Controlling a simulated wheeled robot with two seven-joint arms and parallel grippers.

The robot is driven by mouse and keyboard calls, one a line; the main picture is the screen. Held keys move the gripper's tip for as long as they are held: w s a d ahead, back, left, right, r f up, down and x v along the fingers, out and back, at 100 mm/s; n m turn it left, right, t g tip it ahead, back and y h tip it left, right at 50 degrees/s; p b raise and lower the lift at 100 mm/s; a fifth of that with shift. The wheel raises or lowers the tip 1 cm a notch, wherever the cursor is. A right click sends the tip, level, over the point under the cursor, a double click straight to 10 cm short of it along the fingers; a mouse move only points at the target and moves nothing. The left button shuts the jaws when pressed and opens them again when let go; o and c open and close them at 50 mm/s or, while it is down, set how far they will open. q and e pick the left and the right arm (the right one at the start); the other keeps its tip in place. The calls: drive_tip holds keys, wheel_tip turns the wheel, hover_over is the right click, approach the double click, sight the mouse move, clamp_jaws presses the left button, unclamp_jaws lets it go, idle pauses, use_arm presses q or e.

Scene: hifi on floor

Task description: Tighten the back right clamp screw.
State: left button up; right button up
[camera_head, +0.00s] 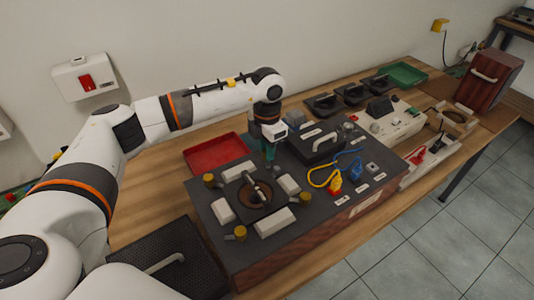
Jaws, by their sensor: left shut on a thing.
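My left gripper (270,151) reaches down from above at the back edge of a dark-topped unit (210,215) on the bench. Its fingers are shut on the back right clamp screw, which the fingers hide almost entirely. Other brass-coloured clamp screws stand at the unit's left corner (208,180) and front corner (240,232). Between them lie pale blocks and a round brown recess (254,195) with a grey lever across it. My right gripper is not in view.
A red tray (214,153) lies just left of the gripper. A dark mesh panel (165,260) lies at front left. More devices and a green tray (405,74) stand further back.

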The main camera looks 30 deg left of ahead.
use_arm(q)
drive_tip(key=m+b, duration=0.1)
drive_tip(key=m, duration=0.2)
drive_tip(key=shift+b, duration=0.4)
drive_tip(key=shift+w+r+m, duration=0.1)
drive_tip(key=shift+m, duration=0.3)
drive_tip(key=o, duration=1)
wheel_tip(320, 180, up, 12)
drive_tip(key=shift+f+b, duration=0.1)
drive_tip(key=shift+b, duration=1.1)
